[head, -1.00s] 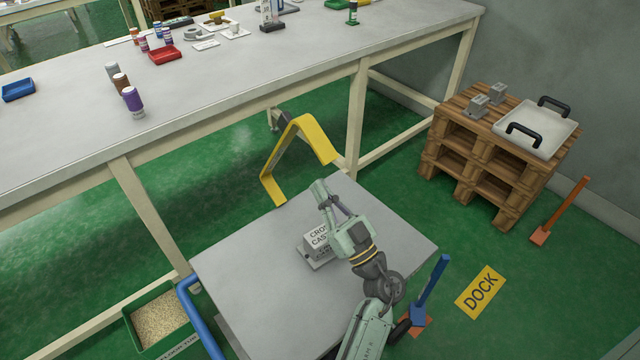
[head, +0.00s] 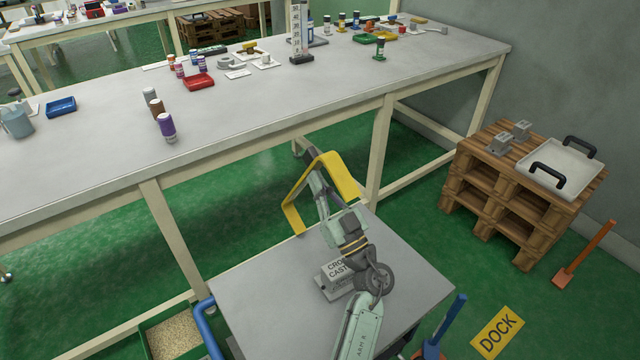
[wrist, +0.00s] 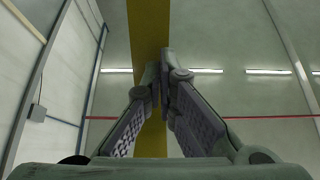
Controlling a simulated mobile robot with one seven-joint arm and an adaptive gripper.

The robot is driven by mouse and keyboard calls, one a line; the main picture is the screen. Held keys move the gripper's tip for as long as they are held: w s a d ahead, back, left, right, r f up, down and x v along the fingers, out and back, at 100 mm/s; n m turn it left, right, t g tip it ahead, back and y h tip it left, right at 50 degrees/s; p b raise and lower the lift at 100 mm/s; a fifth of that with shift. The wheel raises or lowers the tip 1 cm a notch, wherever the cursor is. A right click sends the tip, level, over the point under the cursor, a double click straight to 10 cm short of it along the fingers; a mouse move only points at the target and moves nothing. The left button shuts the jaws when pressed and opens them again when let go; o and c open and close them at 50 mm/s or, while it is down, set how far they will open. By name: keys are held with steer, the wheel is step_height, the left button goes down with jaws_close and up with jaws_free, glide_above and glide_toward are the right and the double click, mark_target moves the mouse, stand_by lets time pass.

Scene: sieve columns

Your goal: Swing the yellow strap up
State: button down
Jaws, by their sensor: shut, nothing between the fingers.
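The yellow strap (head: 340,178) is a bent band at the far edge of the small grey table, with one wide arm sloping down to the right and a thinner leg down to the left. My gripper (head: 311,166) points up inside the bend, close to the strap's underside. In the wrist view the fingers (wrist: 163,84) are shut with nothing between them. The strap (wrist: 150,35) runs vertically behind the fingertips there. I cannot tell whether the fingertips touch it.
A grey block with lettering (head: 337,279) sits on the small grey table (head: 270,320). A long workbench (head: 250,110) with bottles and trays stands behind the strap. A wooden pallet stack (head: 500,205) with a white tray stands at right.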

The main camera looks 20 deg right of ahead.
steer(key=w+p, duration=0.1)
steer(key=w, duration=0.1)
steer(key=w+a+r+p, duration=0.1)
steer(key=w, duration=0.2)
steer(key=w+a+r+p, duration=0.1)
steer(key=w, duration=0.1)
steer(key=shift+w+r, duration=0.15)
steer(key=w+a+f+b, duration=0.1)
steer(key=w+a, duration=0.2)
steer(key=w, duration=0.8)
steer(key=shift+w+a+f+b, duration=0.2)
steer(key=shift+f+b, duration=0.2)
steer(key=shift+s, duration=0.1)
